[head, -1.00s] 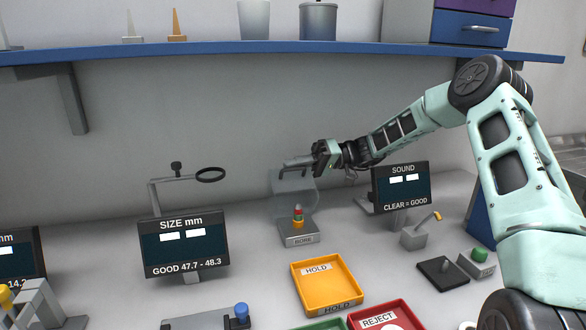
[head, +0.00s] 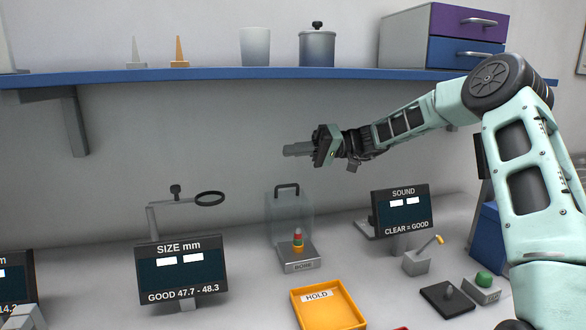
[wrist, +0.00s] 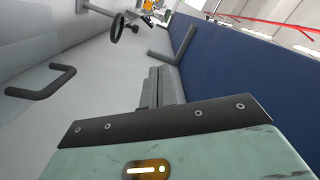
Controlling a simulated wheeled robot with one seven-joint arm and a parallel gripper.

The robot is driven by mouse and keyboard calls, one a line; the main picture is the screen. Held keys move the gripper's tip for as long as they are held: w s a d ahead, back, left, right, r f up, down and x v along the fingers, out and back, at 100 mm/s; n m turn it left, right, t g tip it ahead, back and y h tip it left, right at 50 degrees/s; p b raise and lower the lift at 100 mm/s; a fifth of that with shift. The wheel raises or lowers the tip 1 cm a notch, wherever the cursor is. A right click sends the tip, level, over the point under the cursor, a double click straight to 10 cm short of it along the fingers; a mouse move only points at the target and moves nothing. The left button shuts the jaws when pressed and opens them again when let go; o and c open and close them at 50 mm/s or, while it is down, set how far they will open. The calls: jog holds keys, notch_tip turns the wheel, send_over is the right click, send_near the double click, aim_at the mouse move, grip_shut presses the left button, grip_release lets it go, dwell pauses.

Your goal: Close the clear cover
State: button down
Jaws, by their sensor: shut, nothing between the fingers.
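The clear cover (head: 279,217) stands upright at the small grey BORE stand (head: 298,263), its black handle (head: 288,187) on top. I cannot tell whether it encloses the stand or rises behind it. A small piece with red, green and orange bands (head: 297,241) stands on the stand. My gripper (head: 285,151) is shut and empty, above the handle and apart from it. In the wrist view, a dark handle (wrist: 40,82) shows at the left, clear of my shut fingers (wrist: 160,88).
A blue shelf (head: 230,75) runs above my gripper. The SIZE display (head: 181,267) and a black ring on an arm (head: 210,198) stand left, the SOUND display (head: 402,210) right. A yellow HOLD tray (head: 330,312) lies in front.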

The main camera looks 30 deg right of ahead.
jog(key=shift+a+r, duration=0.1)
jog(key=shift+r, duration=0.2)
